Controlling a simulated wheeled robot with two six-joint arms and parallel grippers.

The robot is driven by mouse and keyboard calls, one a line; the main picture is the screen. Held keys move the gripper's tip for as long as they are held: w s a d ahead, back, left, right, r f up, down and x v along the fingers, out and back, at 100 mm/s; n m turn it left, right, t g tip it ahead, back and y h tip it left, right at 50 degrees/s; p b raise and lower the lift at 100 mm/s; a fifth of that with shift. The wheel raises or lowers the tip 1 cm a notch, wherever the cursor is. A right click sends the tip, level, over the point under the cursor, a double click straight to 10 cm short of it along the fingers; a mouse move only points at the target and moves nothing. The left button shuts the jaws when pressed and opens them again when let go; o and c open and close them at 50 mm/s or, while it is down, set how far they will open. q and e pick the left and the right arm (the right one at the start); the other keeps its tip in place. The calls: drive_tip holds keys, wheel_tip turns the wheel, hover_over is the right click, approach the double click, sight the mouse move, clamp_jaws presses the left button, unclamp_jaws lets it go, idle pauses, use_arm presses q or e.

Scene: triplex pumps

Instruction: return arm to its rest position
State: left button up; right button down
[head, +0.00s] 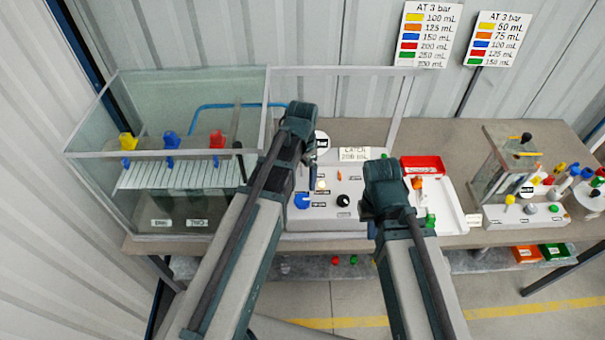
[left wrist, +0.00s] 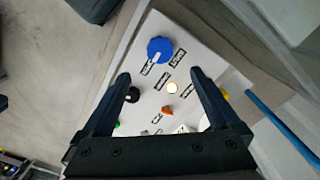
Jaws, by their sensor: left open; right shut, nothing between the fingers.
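My left gripper (head: 311,158) is over the control panel (head: 325,214) in the head view. In the left wrist view the left gripper (left wrist: 160,84) is open and empty, its two fingers apart above the panel. Between and beyond them are a blue knob (left wrist: 160,50), a black knob (left wrist: 132,95), a lit yellow button (left wrist: 172,88) and an orange pointer (left wrist: 168,113). My right gripper (head: 369,212) points down at the panel's right edge. It is shut with nothing visible in it, and its fingertips are mostly hidden by my wrist.
A glass tank (head: 190,112) with yellow, blue and red valves stands left. A white tray (head: 450,207) and red bin (head: 422,165) are at right. A clear-walled pump unit (head: 507,165) stands farther right. Two signs (head: 428,35) (head: 497,40) hang behind.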

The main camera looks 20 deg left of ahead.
use_arm(q)
wheel_tip(320, 180, up, 2)
drive_tip(key=shift+r+p, duration=0.15)
drive_tip(key=shift+p, duration=0.5)
use_arm(e)
wheel_tip(320, 180, up, 2)
drive_tip(key=shift+r, duration=0.15)
use_arm(q)
drive_tip(key=s+d+f+n+y+b, duration=0.1)
drive_tip(key=s+d+f+n+b, duration=0.2)
drive_tip(key=s+d+f+b, duration=0.7)
drive_tip(key=s+f+b, duration=0.2)
drive_tip(key=s, duration=0.2)
drive_tip(key=shift+f+b, duration=0.25)
drive_tip(key=shift+b, duration=0.05)
use_arm(e)
wheel_tip(320, 180, down, 13)
drive_tip(key=shift+r, duration=0.2)
